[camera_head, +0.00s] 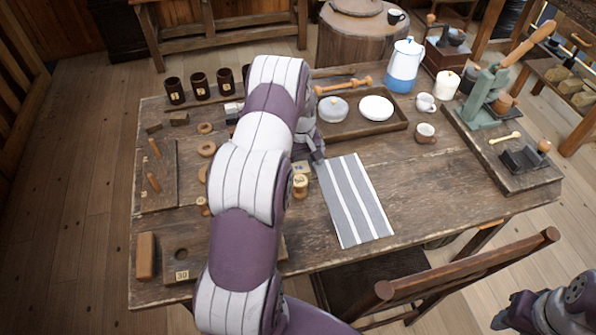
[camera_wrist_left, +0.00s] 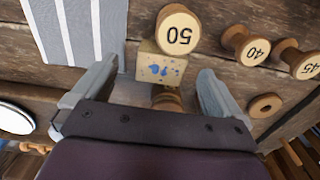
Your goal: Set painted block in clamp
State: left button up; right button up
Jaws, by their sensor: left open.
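The painted block (camera_wrist_left: 160,68), pale wood with blue paint spots, lies between the spread fingertips of my open left gripper (camera_wrist_left: 157,78) in the left wrist view. I cannot tell whether either finger touches it. In the head view, the block (camera_head: 300,167) shows partly beside my left gripper (camera_head: 312,156), whose arm hides much of the table's middle. A dark grey vise-like clamp (camera_head: 524,160) sits on a board at the right end of the table, well away from the block. Part of my right gripper (camera_head: 510,311) shows at the lower right; its fingers are unclear.
A spool marked 50 (camera_wrist_left: 178,28) stands right beside the block, with other spools (camera_wrist_left: 245,45) near. A striped cloth (camera_head: 354,200) lies to the right. A tray (camera_head: 385,128), cups (camera_head: 425,132) and a green lever press (camera_head: 485,98) stand farther back and right.

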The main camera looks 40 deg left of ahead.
aim_at(299, 172)
pick_arm(q)
jog(key=f, duration=0.3)
jog(key=shift+s+a, duration=0.1)
jog(key=shift+s, duration=0.1)
jog(key=shift+w+f, duration=0.1)
jog(key=shift+f, duration=0.35)
jog(key=c, duration=1.3)
jog(key=shift+r, duration=0.2)
